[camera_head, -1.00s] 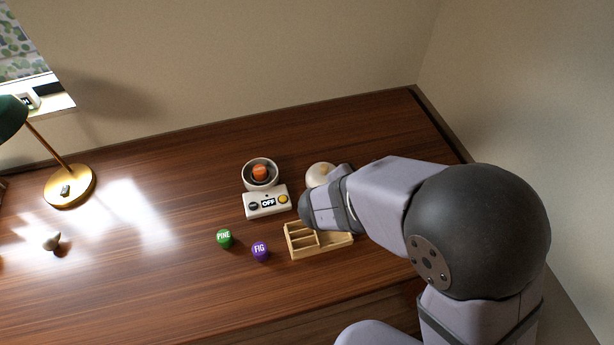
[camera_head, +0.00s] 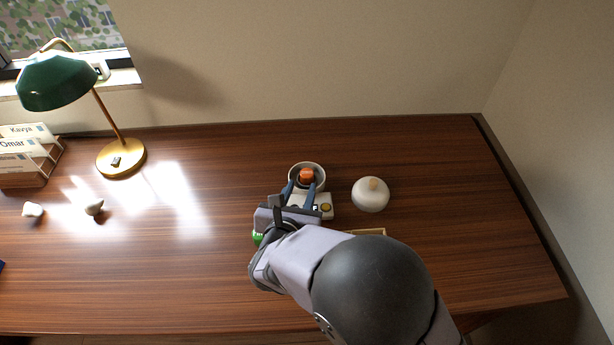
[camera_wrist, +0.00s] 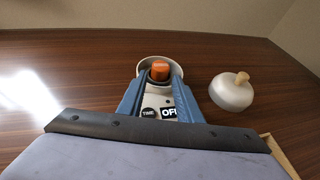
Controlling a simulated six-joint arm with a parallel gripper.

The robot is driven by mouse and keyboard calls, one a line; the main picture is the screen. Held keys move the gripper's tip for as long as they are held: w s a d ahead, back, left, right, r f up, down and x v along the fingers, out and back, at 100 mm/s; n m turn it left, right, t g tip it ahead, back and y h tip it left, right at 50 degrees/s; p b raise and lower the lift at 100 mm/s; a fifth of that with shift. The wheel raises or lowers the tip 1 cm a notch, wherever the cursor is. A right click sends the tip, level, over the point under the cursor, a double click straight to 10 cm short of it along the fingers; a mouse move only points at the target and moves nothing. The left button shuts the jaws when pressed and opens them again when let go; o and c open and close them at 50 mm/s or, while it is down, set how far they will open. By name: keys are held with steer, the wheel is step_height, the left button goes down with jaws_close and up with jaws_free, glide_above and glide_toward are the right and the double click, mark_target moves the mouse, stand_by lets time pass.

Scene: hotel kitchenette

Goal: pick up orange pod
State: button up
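The orange pod (camera_head: 306,175) sits in the round white bowl of a small device (camera_head: 321,168). In the wrist view the orange pod (camera_wrist: 160,70) shows between and beyond my two blue fingers. My gripper (camera_head: 303,187) is open, with its fingertips at the near rim of the bowl. In the wrist view my gripper (camera_wrist: 160,82) has a finger on each side of the device's panel, with nothing between the tips that I can see it holding. Whether the fingertips touch the bowl I cannot tell.
A white lid with a wooden knob (camera_head: 370,195) lies right of the bowl. A wooden tray (camera_head: 372,232) and a green pod (camera_head: 257,238) are partly hidden by my arm. A green lamp (camera_head: 120,158) stands at left. The table's right side is clear.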

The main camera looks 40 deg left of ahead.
mark_target(306, 179)
steer(key=shift+p+x, duration=0.4)
steer(key=shift+x, duration=2.6)
steer(key=c, duration=0.7)
